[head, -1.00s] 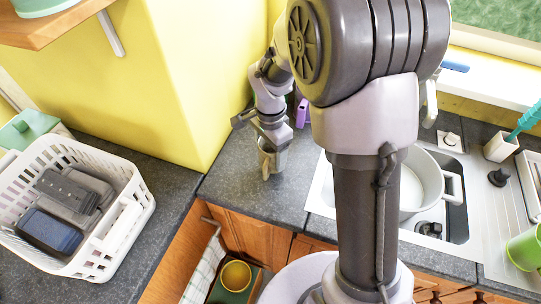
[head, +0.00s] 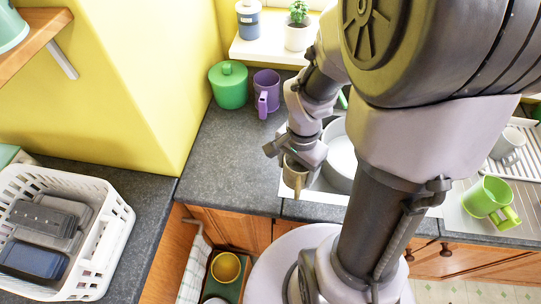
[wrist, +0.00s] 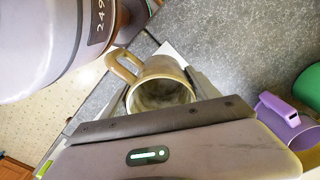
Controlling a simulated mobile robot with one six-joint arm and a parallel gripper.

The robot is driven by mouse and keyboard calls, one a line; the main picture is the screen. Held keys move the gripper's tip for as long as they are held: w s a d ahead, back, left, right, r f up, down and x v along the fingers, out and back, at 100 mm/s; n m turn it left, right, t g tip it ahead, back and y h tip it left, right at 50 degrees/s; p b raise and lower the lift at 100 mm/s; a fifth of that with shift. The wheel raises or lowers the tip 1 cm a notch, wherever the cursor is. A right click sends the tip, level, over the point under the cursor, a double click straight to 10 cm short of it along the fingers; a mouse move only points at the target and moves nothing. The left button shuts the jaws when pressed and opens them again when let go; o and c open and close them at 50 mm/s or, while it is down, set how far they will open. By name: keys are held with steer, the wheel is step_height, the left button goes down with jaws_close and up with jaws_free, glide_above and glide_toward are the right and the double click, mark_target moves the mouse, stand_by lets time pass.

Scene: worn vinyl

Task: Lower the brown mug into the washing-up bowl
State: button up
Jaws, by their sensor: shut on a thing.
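The brown mug (head: 294,178) is held in my gripper (head: 297,158), which is shut on it. In the wrist view the mug (wrist: 162,92) shows its open mouth towards the camera, with its handle to the upper left and the jaws of my gripper (wrist: 165,100) on either side. The washing-up bowl (head: 341,158) is pale and round and sits in the sink, just right of the mug. My arm hides its right part. The mug is at the sink's left edge, beside the bowl and not inside it; its exact height is hard to tell.
A purple mug (head: 266,92) and a green lidded canister (head: 229,86) stand at the back of the counter (head: 225,150). A green mug (head: 489,201) and a white cup (head: 508,147) are right of the sink. A white basket (head: 113,238) is at left. The counter left of my gripper is clear.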

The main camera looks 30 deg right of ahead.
steer(key=w+d+p, duration=0.1)
steer(key=d+p, duration=0.1)
steer(key=d, duration=2.2)
steer(key=shift+d+f, duration=0.15)
steer(key=shift+d, duration=0.25)
steer(key=shift+f, duration=0.1)
step_height(320, 180, down, 13)
steer(key=b, duration=1)
steer(key=shift+f+b, duration=2.15)
steer(key=shift+f, duration=0.35)
stand_by(0.9)
